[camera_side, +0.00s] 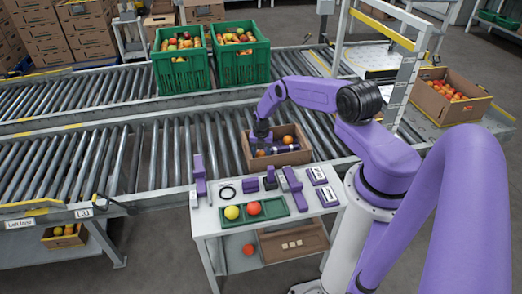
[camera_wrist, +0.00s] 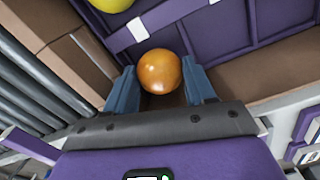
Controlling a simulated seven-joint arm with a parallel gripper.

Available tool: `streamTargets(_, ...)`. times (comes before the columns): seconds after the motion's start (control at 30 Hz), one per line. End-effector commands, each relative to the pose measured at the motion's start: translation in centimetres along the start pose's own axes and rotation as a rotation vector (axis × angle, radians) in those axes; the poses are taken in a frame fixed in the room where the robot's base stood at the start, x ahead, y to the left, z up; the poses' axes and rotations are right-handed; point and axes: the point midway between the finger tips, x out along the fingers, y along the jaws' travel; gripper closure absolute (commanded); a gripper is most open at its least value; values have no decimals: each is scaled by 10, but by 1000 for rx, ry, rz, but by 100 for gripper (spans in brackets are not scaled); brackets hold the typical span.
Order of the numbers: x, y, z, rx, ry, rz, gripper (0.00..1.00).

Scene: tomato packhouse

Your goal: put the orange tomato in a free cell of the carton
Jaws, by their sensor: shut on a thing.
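The orange tomato (camera_wrist: 159,71) is between the two blue fingers of my gripper (camera_wrist: 161,88) in the wrist view, and they are shut on it. In the side view my gripper (camera_side: 262,142) is low over the left part of the brown carton (camera_side: 289,159). An orange patch (camera_side: 261,153) shows just below it. The carton has purple dividers (camera_wrist: 200,30); the held tomato is beside them, near a carton wall. A yellow tomato (camera_wrist: 110,3) sits in another cell at the wrist view's top edge. An orange-looking tomato (camera_side: 288,139) is in the carton's right part. Whether the held tomato touches the floor, I cannot tell.
The carton stands on the roller conveyor by a white table (camera_side: 212,222). A green tray (camera_side: 276,208) there holds a yellow tomato (camera_side: 232,212) and a red one (camera_side: 253,208). Purple fixtures (camera_side: 199,175) stand close to the carton. Green crates (camera_side: 181,75) are farther back.

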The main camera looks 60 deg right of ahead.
Motion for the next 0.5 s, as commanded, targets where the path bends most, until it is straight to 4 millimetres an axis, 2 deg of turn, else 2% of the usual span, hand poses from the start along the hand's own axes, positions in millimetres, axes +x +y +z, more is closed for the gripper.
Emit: streamTargets(0.5, 5, 0, 0, 0, 0, 0, 60)
